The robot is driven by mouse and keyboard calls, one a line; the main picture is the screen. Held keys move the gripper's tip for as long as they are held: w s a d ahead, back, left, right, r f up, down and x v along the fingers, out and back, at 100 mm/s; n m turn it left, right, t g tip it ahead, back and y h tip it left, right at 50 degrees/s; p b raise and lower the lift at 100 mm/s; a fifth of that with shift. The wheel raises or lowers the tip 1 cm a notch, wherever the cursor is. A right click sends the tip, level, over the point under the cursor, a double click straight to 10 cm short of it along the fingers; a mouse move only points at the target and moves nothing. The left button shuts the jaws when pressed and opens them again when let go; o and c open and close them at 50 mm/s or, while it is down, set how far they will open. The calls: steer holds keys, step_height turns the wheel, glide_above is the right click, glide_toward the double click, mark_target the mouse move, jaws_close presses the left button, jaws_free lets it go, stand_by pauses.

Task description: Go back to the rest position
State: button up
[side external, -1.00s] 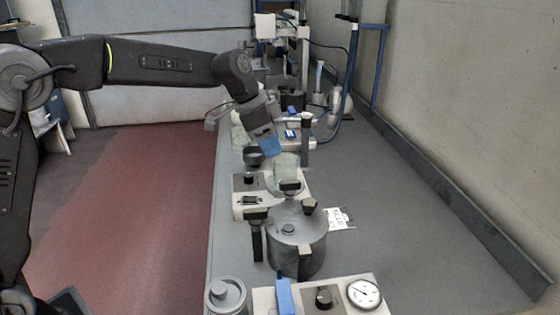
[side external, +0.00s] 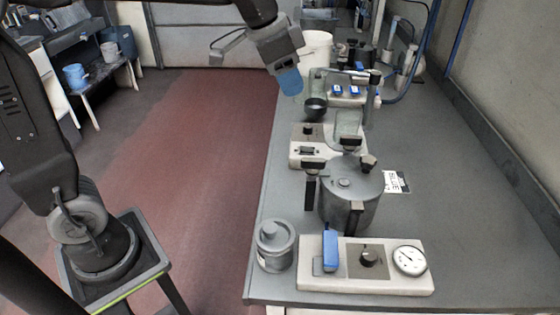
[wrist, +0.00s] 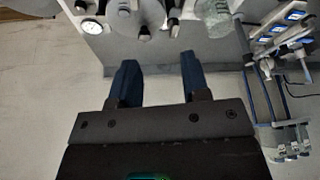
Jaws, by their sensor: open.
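My gripper (side external: 290,82) has blue fingertips and hangs in the air above the left edge of the grey bench (side external: 440,235). In the wrist view its two blue fingers (wrist: 157,78) are apart, with nothing between them and pale floor behind. A clear glass vessel (side external: 349,124) stands on a white device (side external: 307,157), to the right of and below my gripper in the side view. In the wrist view a greenish glass vessel (wrist: 212,14) is at the top edge, clear of the fingers.
A grey lidded pot (side external: 351,205), a grey canister (side external: 275,247) and a white unit with a dial (side external: 409,259) stand at the near end of the bench. Red floor (side external: 210,170) left of the bench is clear.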

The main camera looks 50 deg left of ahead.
steer(key=s+a+f+n+y, duration=0.1)
steer(key=s+f+n, duration=0.2)
steer(key=s, duration=0.6)
steer(key=s+a+f+n+t+y, duration=0.1)
steer(key=s+a+f+n, duration=0.1)
steer(key=s, duration=0.8)
steer(key=shift+s+f+n+t, duration=0.15)
steer(key=shift+f+n+t, duration=0.15)
steer(key=shift+f+n, duration=0.2)
